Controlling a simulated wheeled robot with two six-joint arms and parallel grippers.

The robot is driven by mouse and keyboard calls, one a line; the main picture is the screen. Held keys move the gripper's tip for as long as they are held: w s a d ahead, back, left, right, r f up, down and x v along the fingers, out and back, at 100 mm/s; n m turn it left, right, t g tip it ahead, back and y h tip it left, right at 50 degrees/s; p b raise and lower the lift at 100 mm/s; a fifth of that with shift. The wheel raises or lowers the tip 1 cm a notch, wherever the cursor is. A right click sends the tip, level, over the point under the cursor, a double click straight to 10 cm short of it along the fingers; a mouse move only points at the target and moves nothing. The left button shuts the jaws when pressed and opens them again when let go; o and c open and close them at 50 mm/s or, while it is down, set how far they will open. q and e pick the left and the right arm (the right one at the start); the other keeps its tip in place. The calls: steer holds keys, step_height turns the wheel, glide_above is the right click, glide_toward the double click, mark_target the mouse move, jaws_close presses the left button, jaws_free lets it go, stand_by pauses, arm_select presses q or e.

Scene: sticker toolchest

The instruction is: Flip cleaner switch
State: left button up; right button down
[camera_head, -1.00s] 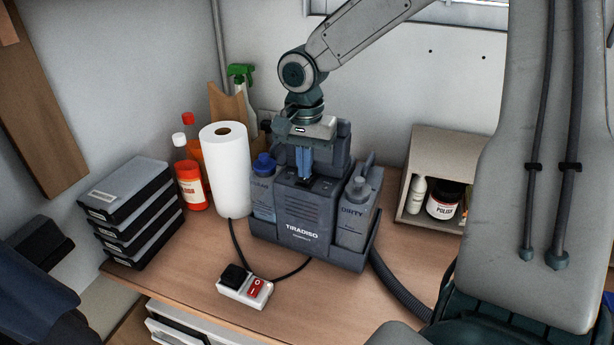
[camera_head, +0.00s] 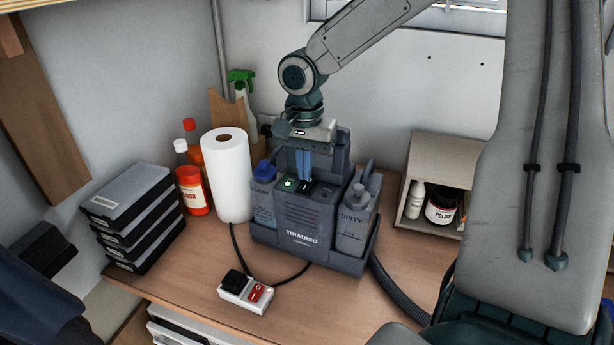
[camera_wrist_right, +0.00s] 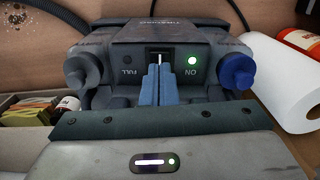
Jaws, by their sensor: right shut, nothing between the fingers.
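The cleaner (camera_head: 307,218) is a dark grey machine with the label TIRADISO, standing on the wooden bench. A green light (camera_head: 288,184) glows on its top; in the right wrist view the green light (camera_wrist_right: 192,60) sits beside the word ON. The switch (camera_wrist_right: 160,57) is a dark slot with a pale mark at the middle of the top, partly hidden by my fingertips. My right gripper (camera_head: 304,178) points down over the cleaner's top, shut and empty, its blue fingertips (camera_wrist_right: 158,72) at or just above the switch. I cannot tell whether they touch. My left gripper is out of view.
A white power strip (camera_head: 245,293) with a red switch lies in front, its cable running to the cleaner. A paper towel roll (camera_head: 227,178), red bottles (camera_head: 193,190) and stacked cases (camera_head: 135,215) stand left. A shelf box (camera_head: 413,160) stands right.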

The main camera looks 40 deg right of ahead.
mark_target(304, 187)
steer(key=shift+r, duration=2.55)
